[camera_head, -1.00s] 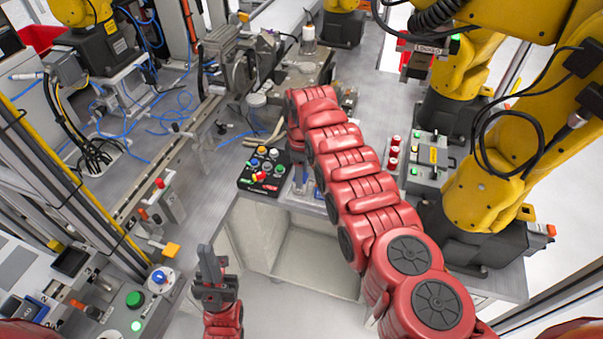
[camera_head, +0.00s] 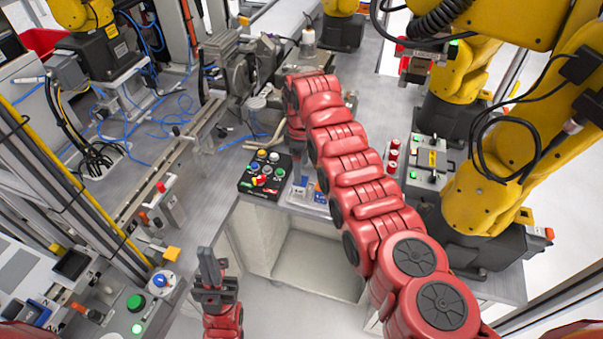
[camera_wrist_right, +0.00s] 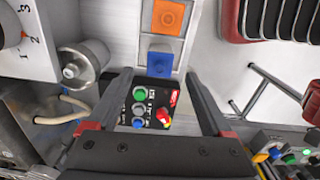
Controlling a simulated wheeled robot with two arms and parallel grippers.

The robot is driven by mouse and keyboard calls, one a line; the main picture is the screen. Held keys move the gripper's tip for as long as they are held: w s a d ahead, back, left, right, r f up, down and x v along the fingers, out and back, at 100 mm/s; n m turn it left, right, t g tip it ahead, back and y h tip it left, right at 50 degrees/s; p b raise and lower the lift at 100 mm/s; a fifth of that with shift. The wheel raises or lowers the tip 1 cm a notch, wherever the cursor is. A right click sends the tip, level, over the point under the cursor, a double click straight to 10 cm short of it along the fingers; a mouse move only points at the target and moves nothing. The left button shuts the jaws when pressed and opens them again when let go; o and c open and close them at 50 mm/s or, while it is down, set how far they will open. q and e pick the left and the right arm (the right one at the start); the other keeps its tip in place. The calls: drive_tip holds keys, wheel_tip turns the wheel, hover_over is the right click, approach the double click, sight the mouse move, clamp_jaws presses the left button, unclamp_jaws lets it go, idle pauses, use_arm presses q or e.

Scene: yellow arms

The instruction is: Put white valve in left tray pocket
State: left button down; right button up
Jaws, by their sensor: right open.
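A small light tray (camera_wrist_right: 183,48) lies on the bench edge. It holds an orange piece (camera_wrist_right: 168,17) and a blue piece (camera_wrist_right: 160,60), each in its own pocket. I cannot pick out the white valve with certainty. My right gripper (camera_wrist_right: 158,82) is open and empty, with its fingers on either side of the tray's near end; in the head view my arm hides it. My left gripper (camera_head: 209,268) hangs low in front, away from the bench; its jaw gap is unclear.
A black button box (camera_head: 264,173) stands left of the tray; it also shows in the right wrist view (camera_wrist_right: 143,105). A grey cylinder (camera_wrist_right: 86,62) is at the wrist view's left. Yellow arms (camera_head: 500,170) and red-capped cylinders (camera_head: 393,153) stand on the right.

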wheel_tip(320, 180, up, 13)
drive_tip(key=p, duration=0.2)
drive_tip(key=shift+f+p, duration=0.2)
drive_tip(key=shift+p, duration=0.1)
drive_tip(key=shift+f, duration=0.1)
